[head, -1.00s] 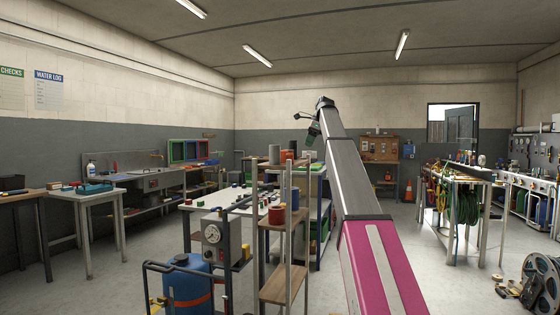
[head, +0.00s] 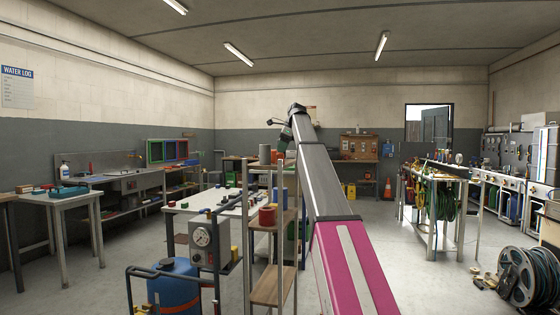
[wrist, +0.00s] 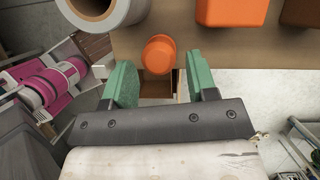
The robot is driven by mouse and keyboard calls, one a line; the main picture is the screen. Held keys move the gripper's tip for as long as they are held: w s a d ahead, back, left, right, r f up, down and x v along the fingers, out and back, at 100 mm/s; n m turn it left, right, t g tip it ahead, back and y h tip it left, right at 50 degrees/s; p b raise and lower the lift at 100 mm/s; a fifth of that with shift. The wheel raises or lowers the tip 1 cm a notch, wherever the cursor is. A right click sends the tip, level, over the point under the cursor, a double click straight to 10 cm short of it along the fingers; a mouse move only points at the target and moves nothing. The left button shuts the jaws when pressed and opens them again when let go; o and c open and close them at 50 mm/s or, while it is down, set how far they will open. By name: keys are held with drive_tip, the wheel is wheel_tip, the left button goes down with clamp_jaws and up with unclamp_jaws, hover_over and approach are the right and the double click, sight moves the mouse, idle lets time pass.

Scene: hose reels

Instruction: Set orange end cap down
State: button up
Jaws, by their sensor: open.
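The orange end cap (wrist: 158,56) stands at the edge of a wooden shelf (wrist: 205,45) in the wrist view. My gripper (wrist: 160,82) is open, with one green finger at the left and one at the right. The cap lies between and slightly beyond the fingertips, with visible gaps on both sides. In the head view my gripper (head: 284,128) is at the far end of my raised arm, small and partly hidden. I cannot make out the cap there for certain.
Near the cap are a grey-white hollow cylinder (wrist: 95,8), an orange block (wrist: 230,10) and a brown block (wrist: 300,12). In the head view, a wooden shelf rack (head: 272,285) and a blue tank (head: 174,290) stand in front. Open floor lies right of my arm.

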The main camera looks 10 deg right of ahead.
sight(278, 156)
drive_tip(key=x, duration=0.4)
drive_tip(key=shift+s+a+f, duration=0.1)
drive_tip(key=shift+a+f, duration=0.1)
drive_tip(key=shift+f, duration=0.1)
drive_tip(key=c, duration=0.8)
drive_tip(key=shift+o, duration=0.2)
drive_tip(key=shift+r, duration=0.15)
